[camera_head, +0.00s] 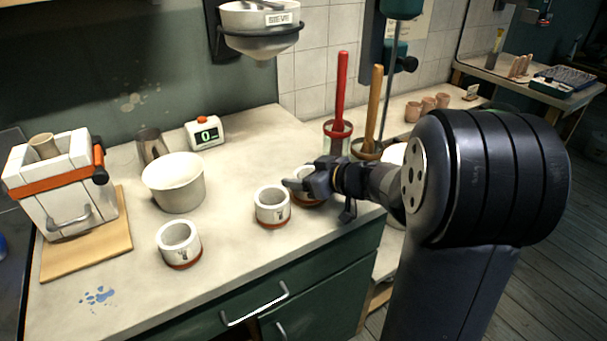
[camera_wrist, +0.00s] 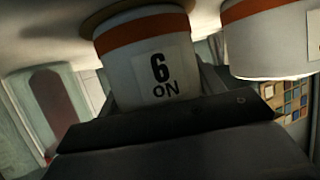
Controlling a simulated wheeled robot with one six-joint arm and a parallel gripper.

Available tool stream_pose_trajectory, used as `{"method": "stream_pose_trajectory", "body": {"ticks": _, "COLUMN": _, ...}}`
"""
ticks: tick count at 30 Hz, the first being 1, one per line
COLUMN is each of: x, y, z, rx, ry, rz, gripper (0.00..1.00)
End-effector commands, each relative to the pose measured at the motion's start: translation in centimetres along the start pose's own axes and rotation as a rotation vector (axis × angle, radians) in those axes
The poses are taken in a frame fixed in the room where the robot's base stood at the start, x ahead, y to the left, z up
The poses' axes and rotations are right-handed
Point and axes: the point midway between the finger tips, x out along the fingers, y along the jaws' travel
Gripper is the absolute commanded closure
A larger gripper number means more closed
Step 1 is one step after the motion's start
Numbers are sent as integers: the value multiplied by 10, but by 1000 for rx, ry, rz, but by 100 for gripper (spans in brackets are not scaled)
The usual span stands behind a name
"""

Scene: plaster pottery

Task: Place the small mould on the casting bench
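Three small white moulds with orange-red bases stand on the pale worktop (camera_head: 225,235) in the head view: a front-left one (camera_head: 178,241), a middle one (camera_head: 272,206), and one by my gripper (camera_head: 303,196). My gripper (camera_head: 322,198) is at that third mould, its fingers spread wide and partly covering it. In the wrist view, which is upside down, a white mould (camera_wrist: 150,65) with a label reading NO 9 is close beyond the dark gripper parts. A second white mould (camera_wrist: 265,40) is beside it. Which surface is the casting bench, I cannot tell.
A white bucket (camera_head: 175,185), a timer (camera_head: 205,133) and a white block mould (camera_head: 65,185) on a board stand to the left. Tools in pots (camera_head: 338,130) stand behind my gripper. Another bench (camera_head: 510,75) is at the back right.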

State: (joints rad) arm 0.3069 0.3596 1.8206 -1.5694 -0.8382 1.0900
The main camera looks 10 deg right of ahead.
Motion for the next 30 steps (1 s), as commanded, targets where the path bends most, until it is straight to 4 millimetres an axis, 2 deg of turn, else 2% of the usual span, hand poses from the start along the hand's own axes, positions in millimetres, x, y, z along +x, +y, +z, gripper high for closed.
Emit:
{"method": "stream_pose_trajectory", "body": {"ticks": 1, "x": 0, "y": 0, "z": 0, "rx": 0, "ry": -1, "rz": 0, "gripper": 33}}
{"method": "stream_pose_trajectory", "body": {"ticks": 8, "x": 0, "y": 0, "z": 0, "rx": 1, "ry": -1, "rz": 0, "gripper": 14}}
{"method": "stream_pose_trajectory", "body": {"ticks": 17, "x": -1, "y": 0, "z": -3, "rx": 0, "ry": 0, "rz": 0, "gripper": 14}}
{"method": "stream_pose_trajectory", "body": {"ticks": 20, "x": -13, "y": 1, "z": -4, "rx": 3, "ry": 1, "rz": 3, "gripper": 14}}
{"method": "stream_pose_trajectory", "body": {"ticks": 30, "x": -84, "y": 1, "z": -5, "rx": 3, "ry": 0, "rz": 6, "gripper": 14}}
